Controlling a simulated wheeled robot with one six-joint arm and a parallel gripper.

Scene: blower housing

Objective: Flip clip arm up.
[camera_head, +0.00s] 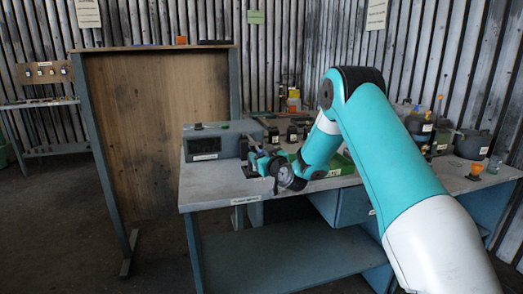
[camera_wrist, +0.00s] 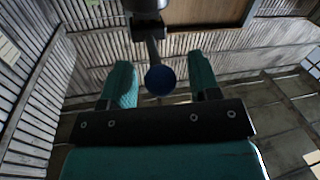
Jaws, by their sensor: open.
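In the wrist view, a dark arm (camera_wrist: 152,48) hangs from a dark block at the top edge and ends in a round blue knob (camera_wrist: 160,80); it looks like the clip arm. The knob shows between the two teal fingers of my gripper (camera_wrist: 160,72), which are open with a gap on either side. I cannot tell how deep the knob sits between them. In the head view, my gripper (camera_head: 262,161) is at the front left of the workbench, beside a grey box (camera_head: 215,142). The clip arm is too small and covered to make out there.
The workbench (camera_head: 225,186) holds a green tray (camera_head: 338,165) behind my arm and several dark containers. A dark grey pot (camera_head: 471,144) and a small orange item (camera_head: 476,170) stand at the right. A tall wooden panel (camera_head: 160,125) stands to the left.

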